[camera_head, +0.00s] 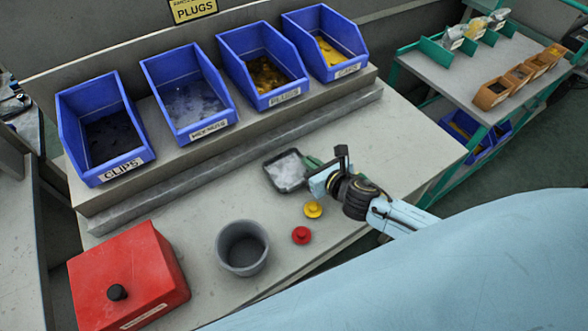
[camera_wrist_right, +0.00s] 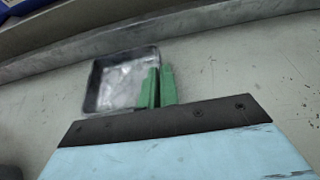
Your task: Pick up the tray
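The tray (camera_head: 270,177) is small, dark and shallow, with whitish contents, on the bench in front of the blue bins. It also shows in the right wrist view (camera_wrist_right: 92,93). My right gripper (camera_head: 313,162) is at the tray's right side. In the wrist view its two green fingers (camera_wrist_right: 158,88) stand close together at the tray's right wall, one over the inside and one outside. They look shut on that wall. I cannot see clear space under the tray. My left gripper is not in view.
Blue bins (camera_head: 105,170) stand on a raised ledge behind the tray. A grey cup (camera_head: 243,268), a red button (camera_head: 301,235), a yellow button (camera_head: 313,210) and a red box (camera_head: 150,270) stand nearer. A shelf cart (camera_head: 455,80) is at the right.

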